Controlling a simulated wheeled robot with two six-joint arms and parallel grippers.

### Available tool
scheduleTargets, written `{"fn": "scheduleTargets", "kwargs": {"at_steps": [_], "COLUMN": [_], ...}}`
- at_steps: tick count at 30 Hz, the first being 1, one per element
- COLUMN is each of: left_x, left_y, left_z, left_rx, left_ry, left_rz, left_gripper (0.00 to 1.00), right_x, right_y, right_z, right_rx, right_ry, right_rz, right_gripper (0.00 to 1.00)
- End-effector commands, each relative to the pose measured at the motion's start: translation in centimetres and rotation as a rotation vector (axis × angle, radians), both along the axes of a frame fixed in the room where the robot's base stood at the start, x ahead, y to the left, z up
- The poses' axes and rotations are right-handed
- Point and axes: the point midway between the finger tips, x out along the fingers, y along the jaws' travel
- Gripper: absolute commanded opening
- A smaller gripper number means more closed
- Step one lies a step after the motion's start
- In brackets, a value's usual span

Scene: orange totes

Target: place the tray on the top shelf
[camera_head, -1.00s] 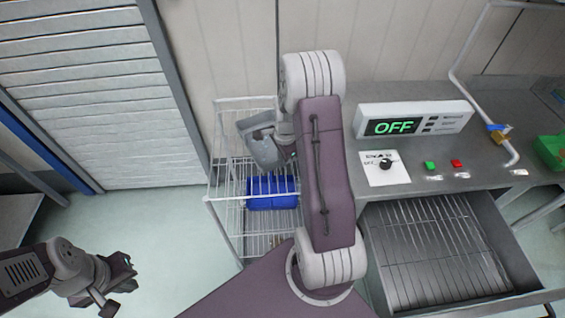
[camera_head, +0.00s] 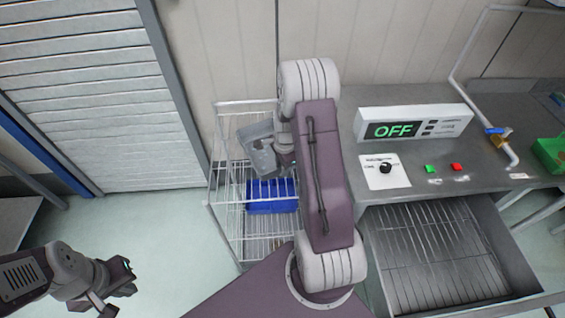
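A blue tray (camera_head: 271,196) is inside the white wire shelf rack (camera_head: 226,205), below the rack's top level. Thin rack wires cross in front of it.
A metal counter (camera_head: 450,165) with an "OFF" display (camera_head: 414,124), knob and buttons stands right of the rack. Under it, a drawer with a wire grid (camera_head: 435,250) is pulled out. A slatted shutter (camera_head: 95,100) is behind at left. The floor between is clear.

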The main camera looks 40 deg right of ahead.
Motion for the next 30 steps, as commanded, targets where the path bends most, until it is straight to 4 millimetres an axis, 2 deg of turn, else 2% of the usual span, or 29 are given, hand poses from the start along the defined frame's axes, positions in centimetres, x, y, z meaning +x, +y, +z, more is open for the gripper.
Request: {"fn": "scheduleTargets", "kwargs": {"at_steps": [5, 12, 15, 18, 23, 26, 30], "left_x": [0.0, 0.0, 0.0, 0.0, 0.0, 0.0, 0.0], "left_y": [0.0, 0.0, 0.0, 0.0, 0.0, 0.0, 0.0], "left_z": [0.0, -0.1, -0.1, -0.1, 0.0, 0.0, 0.0], "left_rx": [0.0, 0.0, 0.0, 0.0, 0.0, 0.0, 0.0], "left_ry": [0.0, 0.0, 0.0, 0.0, 0.0, 0.0, 0.0], "left_rz": [0.0, 0.0, 0.0, 0.0, 0.0, 0.0, 0.0], "left_gripper": [0.0, 0.0, 0.0, 0.0, 0.0, 0.0, 0.0], "right_x": [-0.2, -0.9, -1.0, -1.2, -1.3, -2.0, -5.8], "right_y": [0.0, 0.1, 0.1, 0.2, 0.3, 3.0, 10.8], "right_z": [3.3, 9.1, 10.7, 11.7, 12.0, 11.9, 11.2], "right_rx": [-0.003, -0.003, -0.002, 0.0, -0.001, -0.016, -0.076], "right_ry": [-0.007, -0.005, -0.004, -0.002, 0.0, 0.005, 0.009], "right_rz": [0.001, 0.0, 0.0, 0.0, 0.006, 0.199, 0.873], "right_gripper": [0.25, 0.25, 0.25, 0.25, 0.25, 0.25, 0.25]}}
